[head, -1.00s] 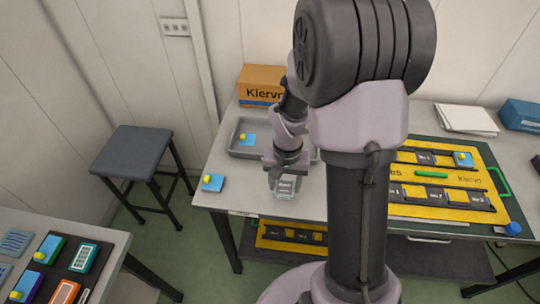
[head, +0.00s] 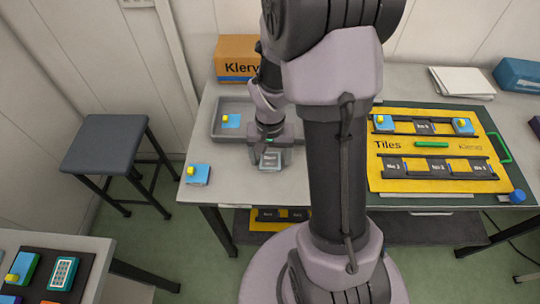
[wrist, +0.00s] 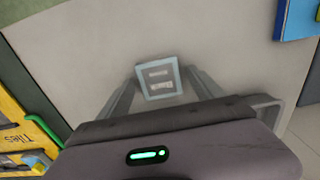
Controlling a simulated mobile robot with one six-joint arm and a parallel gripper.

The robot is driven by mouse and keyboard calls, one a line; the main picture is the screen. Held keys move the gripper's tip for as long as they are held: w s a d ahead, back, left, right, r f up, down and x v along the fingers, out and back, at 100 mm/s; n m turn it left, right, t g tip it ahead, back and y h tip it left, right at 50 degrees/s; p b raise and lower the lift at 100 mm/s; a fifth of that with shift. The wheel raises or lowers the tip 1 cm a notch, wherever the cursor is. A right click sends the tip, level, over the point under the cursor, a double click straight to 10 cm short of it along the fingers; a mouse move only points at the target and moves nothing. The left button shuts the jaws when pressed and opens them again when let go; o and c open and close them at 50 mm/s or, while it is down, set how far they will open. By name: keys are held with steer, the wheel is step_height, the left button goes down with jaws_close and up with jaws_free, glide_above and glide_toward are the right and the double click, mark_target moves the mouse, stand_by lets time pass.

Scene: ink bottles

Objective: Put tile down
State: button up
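My gripper (head: 270,160) points down over the bare table left of my arm column. A small grey-white square piece with pale bars shows between its fingers in the wrist view (wrist: 159,77); I take it for the tile. The fingers lie close along both sides. Whether they press on it, or whether it rests on the table, is unclear. Blue tiles with yellow knobs stand at the table's front left corner (head: 198,175), in the grey tray (head: 217,131) and on the yellow board (head: 400,183), at its upper left (head: 383,123) and upper right (head: 463,126).
A cardboard box (head: 236,55) stands behind the tray. White sheets (head: 462,82) and a blue box (head: 520,75) lie at the back right. A stool (head: 104,143) stands left of the table.

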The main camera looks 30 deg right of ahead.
mark_target(270, 160)
step_height(270, 160, up, 12)
steer(key=p, duration=0.6)
steer(key=s+a+r+n+t+y, duration=0.1)
steer(key=s+a+r+t, duration=0.2)
steer(key=s+a+r, duration=0.2)
steer(key=s+a+r+n+t+y, duration=0.1)
steer(key=s+a+r+t, duration=0.1)
steer(key=s+a+r, duration=0.4)
steer(key=a+r, duration=0.3)
steer(key=r, duration=0.3)
steer(key=shift+s+a+r+t+b, duration=0.15)
steer(key=shift+a+r+t+b, duration=0.15)
steer(key=shift+t, duration=0.1)
